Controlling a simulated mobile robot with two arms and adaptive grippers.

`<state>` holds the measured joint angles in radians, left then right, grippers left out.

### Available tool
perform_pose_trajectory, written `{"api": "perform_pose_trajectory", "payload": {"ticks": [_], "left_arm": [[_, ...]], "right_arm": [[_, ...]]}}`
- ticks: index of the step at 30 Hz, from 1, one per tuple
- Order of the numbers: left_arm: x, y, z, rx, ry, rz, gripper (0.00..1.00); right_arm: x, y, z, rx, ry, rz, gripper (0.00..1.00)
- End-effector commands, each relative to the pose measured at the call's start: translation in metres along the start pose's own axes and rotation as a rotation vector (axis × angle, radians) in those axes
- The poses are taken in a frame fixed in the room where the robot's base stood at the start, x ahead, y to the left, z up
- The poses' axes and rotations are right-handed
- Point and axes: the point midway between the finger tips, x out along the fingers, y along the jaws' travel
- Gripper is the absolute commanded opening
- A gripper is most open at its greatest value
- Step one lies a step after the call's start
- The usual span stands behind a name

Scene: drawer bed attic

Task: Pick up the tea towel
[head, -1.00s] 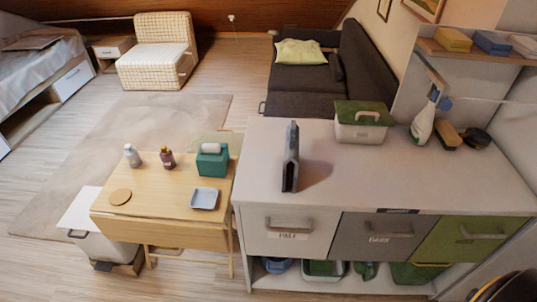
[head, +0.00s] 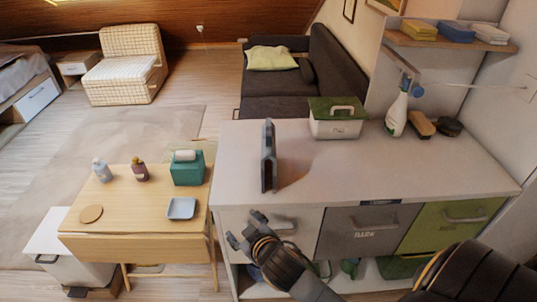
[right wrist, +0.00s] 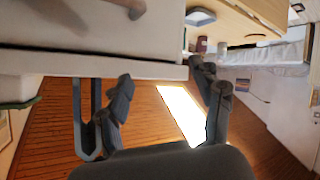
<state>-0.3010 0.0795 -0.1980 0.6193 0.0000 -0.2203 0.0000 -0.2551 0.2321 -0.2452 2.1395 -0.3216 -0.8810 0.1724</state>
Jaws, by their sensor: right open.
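I cannot pick out the tea towel for certain. Folded cloths lie on the wall shelf: yellow (head: 420,29), blue (head: 456,32) and white (head: 490,34). A narrow dark grey upright thing (head: 268,156) stands on the counter; I cannot tell whether it is cloth. A grey-blue loop-shaped thing, perhaps the same one, shows in the right wrist view (right wrist: 83,125), partly behind a finger. My right gripper (head: 246,229) is open and empty, in front of the left drawer, below the counter's front edge. It also shows in the right wrist view (right wrist: 162,78). My left gripper is not in view.
The counter (head: 350,178) carries a green-lidded box (head: 337,127), a spray bottle (head: 397,112) and brushes. Its front edge is beside my right gripper. A wooden table (head: 130,211) with bottles, a green tissue box (head: 187,172) and a small tray (head: 181,208) stands left.

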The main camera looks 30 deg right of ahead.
Motion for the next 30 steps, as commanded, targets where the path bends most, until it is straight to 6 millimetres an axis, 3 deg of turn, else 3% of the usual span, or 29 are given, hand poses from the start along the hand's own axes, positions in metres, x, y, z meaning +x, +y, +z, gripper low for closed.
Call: {"api": "perform_pose_trajectory", "payload": {"ticks": [1, 3, 5, 6, 9, 12, 14, 16, 18, 20, 23, 26, 27, 30], "left_arm": [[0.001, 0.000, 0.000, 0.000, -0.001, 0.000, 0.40], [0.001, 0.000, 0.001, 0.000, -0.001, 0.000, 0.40], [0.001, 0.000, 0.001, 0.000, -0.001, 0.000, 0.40], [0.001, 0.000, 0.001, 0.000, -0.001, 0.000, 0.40], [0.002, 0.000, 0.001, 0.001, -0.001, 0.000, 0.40], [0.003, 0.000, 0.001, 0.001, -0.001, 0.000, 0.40], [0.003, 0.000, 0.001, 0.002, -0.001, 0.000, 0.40], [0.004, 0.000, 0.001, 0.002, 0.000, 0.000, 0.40], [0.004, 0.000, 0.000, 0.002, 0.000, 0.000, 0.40], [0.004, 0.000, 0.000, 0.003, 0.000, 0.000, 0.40], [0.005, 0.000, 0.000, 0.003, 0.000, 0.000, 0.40], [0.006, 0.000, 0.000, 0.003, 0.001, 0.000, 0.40], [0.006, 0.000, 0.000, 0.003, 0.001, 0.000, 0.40], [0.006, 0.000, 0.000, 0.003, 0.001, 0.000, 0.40]], "right_arm": [[0.005, 0.009, -0.042, -0.035, 0.133, 0.029, 0.66], [0.005, 0.017, -0.104, -0.095, 0.337, 0.059, 0.66], [-0.002, 0.017, -0.158, -0.163, 0.527, 0.072, 0.66], [-0.012, 0.014, -0.195, -0.221, 0.663, 0.072, 0.66], [-0.051, -0.009, -0.276, -0.423, 1.011, 0.032, 0.66], [-0.090, -0.047, -0.320, -0.694, 1.296, -0.070, 0.66], [-0.106, -0.071, -0.327, -0.888, 1.415, -0.154, 0.66], [-0.113, -0.093, -0.320, -1.138, 1.492, -0.271, 0.66], [-0.106, -0.103, -0.303, -1.405, 1.490, -0.400, 0.66], [-0.090, -0.097, -0.284, -1.635, 1.416, -0.510, 0.66], [-0.054, -0.054, -0.253, -1.980, 1.147, -0.679, 0.66], [-0.026, 0.019, -0.231, -2.211, 0.751, -0.798, 0.66], [-0.020, 0.052, -0.226, -2.262, 0.584, -0.828, 0.66], [-0.019, 0.129, -0.220, -2.308, 0.208, -0.863, 0.66]]}}
